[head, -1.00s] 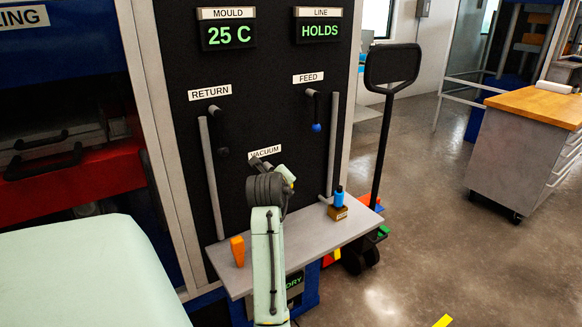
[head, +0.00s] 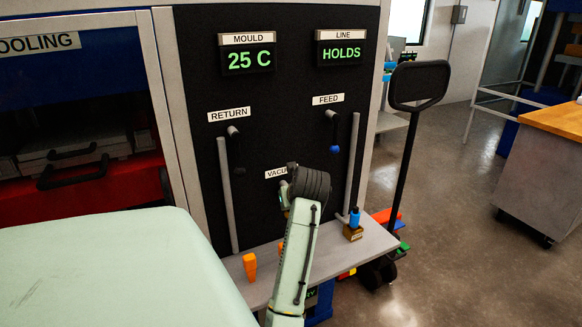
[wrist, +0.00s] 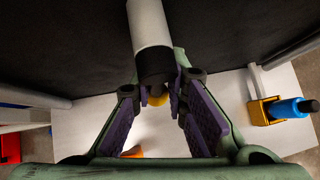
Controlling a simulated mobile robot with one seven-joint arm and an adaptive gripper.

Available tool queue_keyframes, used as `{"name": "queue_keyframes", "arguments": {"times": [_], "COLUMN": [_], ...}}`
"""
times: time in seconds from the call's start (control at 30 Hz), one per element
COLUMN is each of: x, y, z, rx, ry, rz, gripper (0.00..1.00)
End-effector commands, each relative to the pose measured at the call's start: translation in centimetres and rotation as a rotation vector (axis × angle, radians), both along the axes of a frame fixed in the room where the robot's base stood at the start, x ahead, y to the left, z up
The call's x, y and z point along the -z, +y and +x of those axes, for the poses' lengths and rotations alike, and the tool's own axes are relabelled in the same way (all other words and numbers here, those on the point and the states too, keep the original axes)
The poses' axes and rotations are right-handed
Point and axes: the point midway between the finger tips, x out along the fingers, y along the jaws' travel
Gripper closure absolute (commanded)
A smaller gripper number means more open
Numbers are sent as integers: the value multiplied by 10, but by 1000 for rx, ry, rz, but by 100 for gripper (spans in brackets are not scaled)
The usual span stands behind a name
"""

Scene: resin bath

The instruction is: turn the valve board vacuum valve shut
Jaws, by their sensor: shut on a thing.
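The valve board (head: 290,125) is black, with a VACUUM label (head: 275,174) partly covered by my arm. The vacuum valve itself is hidden behind my wrist in the head view. The exact contact is partly hidden.
The return valve (head: 235,145) and feed valve (head: 333,130), with a blue knob, flank the vacuum spot. A pallet truck handle (head: 420,84) stands right.

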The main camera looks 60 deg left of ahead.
Motion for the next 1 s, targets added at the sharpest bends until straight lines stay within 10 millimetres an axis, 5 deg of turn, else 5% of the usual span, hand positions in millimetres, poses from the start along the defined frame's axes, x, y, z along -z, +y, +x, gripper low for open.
{"name": "queue_keyframes", "arguments": {"times": [0.57,0.6,0.8,1.0], "x": [4,5,5,3], "y": [0,0,0,0], "z": [-5,-6,-6,-5], "rx": [-6,-6,-7,-5], "ry": [42,42,41,37], "rz": [-8,-8,-8,-5], "gripper": [100,84,71,71]}}
